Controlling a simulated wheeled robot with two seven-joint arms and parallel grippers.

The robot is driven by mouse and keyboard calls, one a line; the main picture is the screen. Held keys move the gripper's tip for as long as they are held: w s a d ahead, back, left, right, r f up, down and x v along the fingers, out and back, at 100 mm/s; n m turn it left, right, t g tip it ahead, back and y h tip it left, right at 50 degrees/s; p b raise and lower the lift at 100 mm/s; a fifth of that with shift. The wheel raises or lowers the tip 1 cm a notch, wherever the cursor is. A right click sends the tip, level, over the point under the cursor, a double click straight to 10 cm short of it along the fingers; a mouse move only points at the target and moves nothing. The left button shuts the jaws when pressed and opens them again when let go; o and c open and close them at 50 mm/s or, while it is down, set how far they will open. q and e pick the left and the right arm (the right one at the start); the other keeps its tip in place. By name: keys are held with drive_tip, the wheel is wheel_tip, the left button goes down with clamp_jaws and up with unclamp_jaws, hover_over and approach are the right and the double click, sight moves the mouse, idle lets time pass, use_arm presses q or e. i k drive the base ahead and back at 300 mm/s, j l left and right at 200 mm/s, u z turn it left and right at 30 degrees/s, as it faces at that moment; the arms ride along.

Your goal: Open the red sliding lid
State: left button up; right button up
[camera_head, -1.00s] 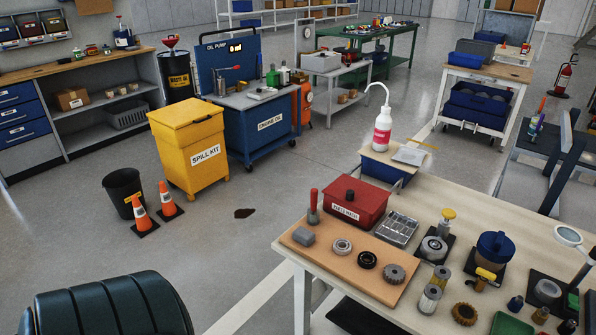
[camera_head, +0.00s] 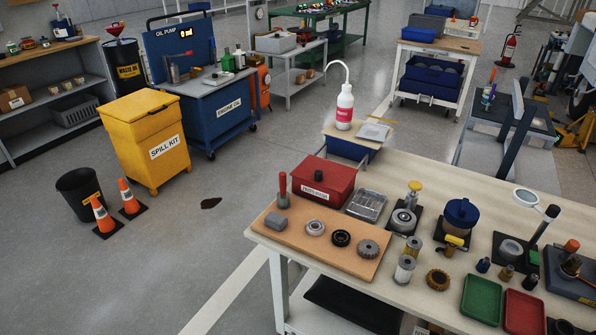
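A red box (camera_head: 315,196) with a white label on its front stands at the back left of the workbench. Its red lid (camera_head: 327,176) covers the top and has a black knob (camera_head: 318,175) on it. The lid appears shut, and the inside of the box is hidden. Neither of my grippers is in view.
A tan board (camera_head: 290,245) with metal rings and a gear lies in front of the box. A red-handled tool (camera_head: 283,187) stands left of it, a metal tray (camera_head: 367,205) right. A white bottle (camera_head: 344,106) stands behind.

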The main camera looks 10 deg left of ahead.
sight(333, 176)
drive_tip(key=i+j+z, duration=0.15)
drive_tip(key=z, duration=0.2)
drive_tip(key=i+j+z, duration=0.25)
drive_tip(key=z, duration=0.15)
